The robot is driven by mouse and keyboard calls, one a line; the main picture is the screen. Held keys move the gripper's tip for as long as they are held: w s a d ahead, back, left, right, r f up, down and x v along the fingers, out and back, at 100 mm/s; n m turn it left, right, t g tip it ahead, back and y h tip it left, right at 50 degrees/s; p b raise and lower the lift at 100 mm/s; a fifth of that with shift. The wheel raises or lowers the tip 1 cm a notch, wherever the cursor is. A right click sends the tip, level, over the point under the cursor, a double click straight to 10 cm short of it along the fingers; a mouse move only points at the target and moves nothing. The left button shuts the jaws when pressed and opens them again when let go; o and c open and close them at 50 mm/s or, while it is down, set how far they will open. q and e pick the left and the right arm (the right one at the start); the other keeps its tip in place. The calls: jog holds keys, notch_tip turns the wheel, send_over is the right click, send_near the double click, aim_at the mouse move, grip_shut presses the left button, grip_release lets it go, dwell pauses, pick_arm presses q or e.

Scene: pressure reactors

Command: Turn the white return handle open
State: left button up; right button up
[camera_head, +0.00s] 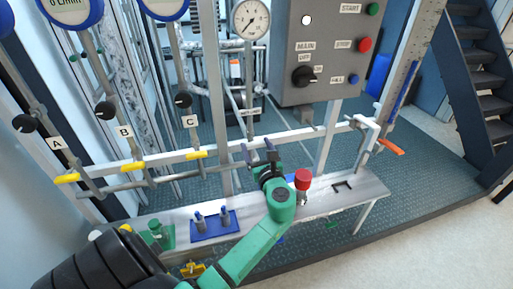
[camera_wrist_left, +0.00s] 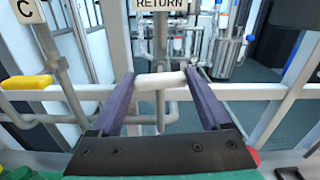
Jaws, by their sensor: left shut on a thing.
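The white return handle (camera_wrist_left: 160,80) lies sideways between the fingertips of my left gripper (camera_wrist_left: 160,75) in the wrist view, just below the RETURN label (camera_wrist_left: 161,4). A grey pipe runs below and behind it. My left gripper is shut on the handle, with a purple finger at each end of it. In the head view, my left gripper (camera_head: 260,155) is at the horizontal pipe rail, and its fingers largely hide the handle. My right gripper is not in view.
Yellow handles A (camera_head: 67,178), B (camera_head: 132,167) and C (camera_head: 197,155) are along the rail to the left. An orange handle (camera_head: 391,147) is at the right. The grey control box (camera_head: 325,50) hangs above. A red knob (camera_head: 303,176) stands on the bench (camera_head: 335,198).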

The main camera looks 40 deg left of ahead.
pick_arm(q)
jog(key=n+b, duration=0.2)
jog(key=n, duration=0.1)
jog(key=n+b, duration=0.1)
jog(key=n, duration=0.1)
jog(key=shift+f, duration=0.25)
jog(key=shift+s+n+b, duration=0.1)
jog(key=shift+n+b, duration=4.55)
jog(key=shift+n, duration=1.35)
jog(key=o, duration=1.2)
